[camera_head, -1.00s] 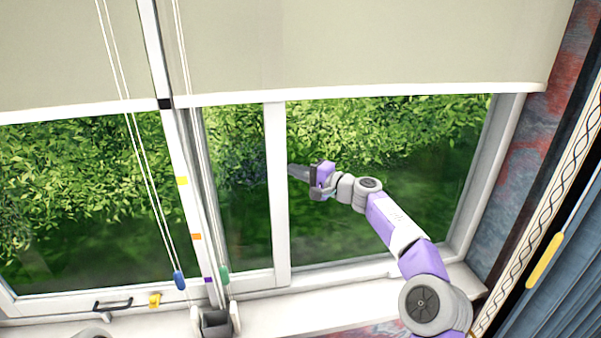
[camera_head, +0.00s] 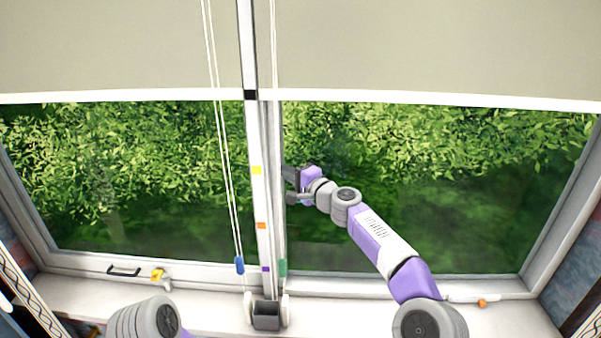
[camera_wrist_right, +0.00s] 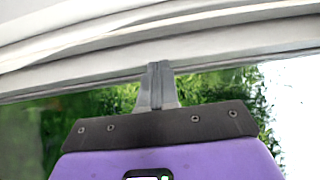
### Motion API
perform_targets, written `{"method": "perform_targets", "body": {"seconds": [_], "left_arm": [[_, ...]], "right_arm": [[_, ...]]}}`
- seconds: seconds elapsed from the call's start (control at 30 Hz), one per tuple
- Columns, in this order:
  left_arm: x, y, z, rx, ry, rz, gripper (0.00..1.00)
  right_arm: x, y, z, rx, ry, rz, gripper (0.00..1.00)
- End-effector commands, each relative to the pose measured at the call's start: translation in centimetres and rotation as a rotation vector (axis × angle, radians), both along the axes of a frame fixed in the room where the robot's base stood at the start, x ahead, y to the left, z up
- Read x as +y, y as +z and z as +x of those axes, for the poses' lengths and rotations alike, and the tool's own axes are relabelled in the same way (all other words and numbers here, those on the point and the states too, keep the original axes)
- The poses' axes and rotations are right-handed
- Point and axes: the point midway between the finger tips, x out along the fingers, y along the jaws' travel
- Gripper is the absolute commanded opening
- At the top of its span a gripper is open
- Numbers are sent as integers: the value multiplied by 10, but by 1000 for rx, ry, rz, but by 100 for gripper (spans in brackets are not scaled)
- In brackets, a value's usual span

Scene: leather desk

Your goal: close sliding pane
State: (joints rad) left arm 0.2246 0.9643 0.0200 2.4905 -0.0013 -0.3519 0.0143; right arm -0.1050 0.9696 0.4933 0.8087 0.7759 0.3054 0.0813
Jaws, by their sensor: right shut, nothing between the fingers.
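The sliding pane (camera_head: 450,180) fills the right half of the window in the head view. Its pale left stile (camera_head: 278,145) stands close against the central post (camera_head: 257,200), partly behind cords; I cannot tell whether a thin gap is left. My right gripper (camera_head: 288,174) is shut and empty, pointing left, with its tips at the right side of the stile. In the right wrist view the shut fingers (camera_wrist_right: 158,70) reach the white frame (camera_wrist_right: 90,65), seemingly touching it. My left gripper is outside the view; only part of my left arm shows at the bottom.
Blind cords hang at the post with a blue pull (camera_head: 239,265) and a green pull (camera_head: 282,268). A grey box (camera_head: 266,316) is at the post's foot. A black handle (camera_head: 124,271) and a yellow catch (camera_head: 158,275) sit at lower left. A blind (camera_head: 430,50) covers the top.

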Motion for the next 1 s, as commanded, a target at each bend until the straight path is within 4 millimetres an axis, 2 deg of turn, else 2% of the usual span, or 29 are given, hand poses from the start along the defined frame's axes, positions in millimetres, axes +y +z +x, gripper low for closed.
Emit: {"method": "perform_targets", "body": {"seconds": [0.13,0.53,0.67,0.77,1.0], "left_arm": [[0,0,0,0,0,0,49],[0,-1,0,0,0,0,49],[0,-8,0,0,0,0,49],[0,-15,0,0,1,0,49],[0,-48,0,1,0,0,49]], "right_arm": [[8,0,-1,0,5,0,0],[4,0,-1,0,6,1,0],[-12,-1,-1,-2,4,2,0],[-33,-1,-1,-4,2,2,0],[-66,-4,-30,-4,3,1,0]]}}
